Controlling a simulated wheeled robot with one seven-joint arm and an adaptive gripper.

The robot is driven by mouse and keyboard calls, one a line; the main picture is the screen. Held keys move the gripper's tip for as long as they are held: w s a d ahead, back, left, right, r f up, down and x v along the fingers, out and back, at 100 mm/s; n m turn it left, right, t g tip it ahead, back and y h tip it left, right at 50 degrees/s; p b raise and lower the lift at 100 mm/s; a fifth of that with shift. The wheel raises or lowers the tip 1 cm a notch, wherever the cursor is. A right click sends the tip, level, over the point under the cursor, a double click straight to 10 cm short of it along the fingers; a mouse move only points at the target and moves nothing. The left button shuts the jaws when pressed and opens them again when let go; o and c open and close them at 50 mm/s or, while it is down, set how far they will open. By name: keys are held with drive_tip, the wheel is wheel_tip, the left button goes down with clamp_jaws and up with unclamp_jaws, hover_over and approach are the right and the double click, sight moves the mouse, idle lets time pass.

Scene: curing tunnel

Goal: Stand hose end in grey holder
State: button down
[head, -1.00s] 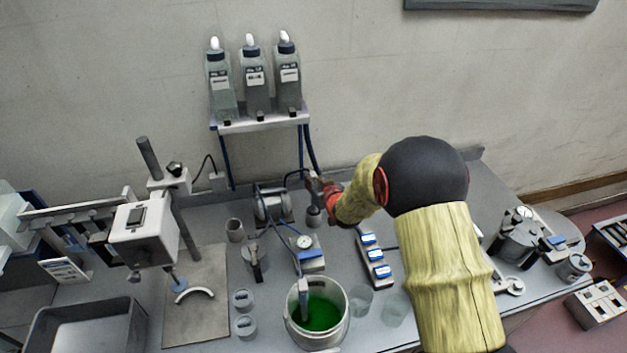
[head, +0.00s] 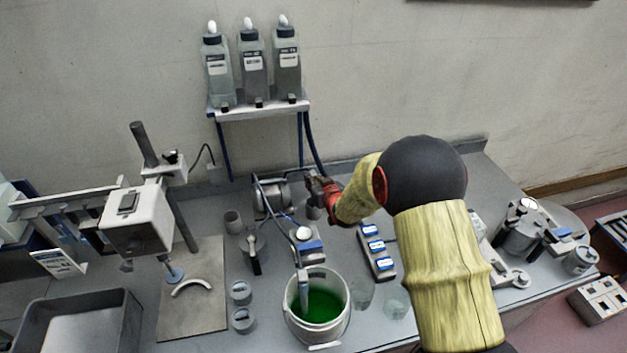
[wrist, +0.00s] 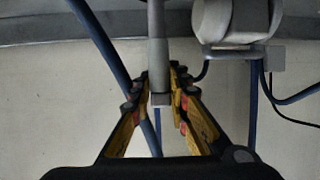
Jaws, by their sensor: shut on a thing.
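My gripper (head: 318,187) is at the back of the bench, just right of the motor-like pump. In the wrist view its yellow-sided fingers (wrist: 160,98) are shut on the hose end (wrist: 158,55), a slim grey tube with a blockier piece at the fingertips. The tube runs up out of the top of that picture. A short grey cylinder (head: 313,212) shows right under my gripper in the head view and looks like the grey holder. I cannot tell whether the tube's tip is in it or above it; the tip is out of the wrist view.
The pump (head: 270,198) stands close to the left of my gripper. Blue hoses hang from the bottle shelf (head: 258,108) behind it. A bucket of green liquid (head: 345,325), a blue-labelled block (head: 386,275) and an open grey cup (head: 233,224) stand nearby.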

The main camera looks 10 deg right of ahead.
drive_tip(key=shift+f+b, duration=0.55)
idle(0.6)
drive_tip(key=c, duration=1.6)
unclamp_jaws()
drive_tip(key=shift+c, duration=0.2)
drive_tip(key=shift+o, duration=0.9)
drive_tip(key=o, duration=0.4)
drive_tip(key=shift+o, duration=0.4)
drive_tip(key=shift+s, duration=0.1)
drive_tip(key=p+v, duration=0.2)
drive_tip(key=v, duration=0.6)
drive_tip(key=shift+s, duration=0.15)
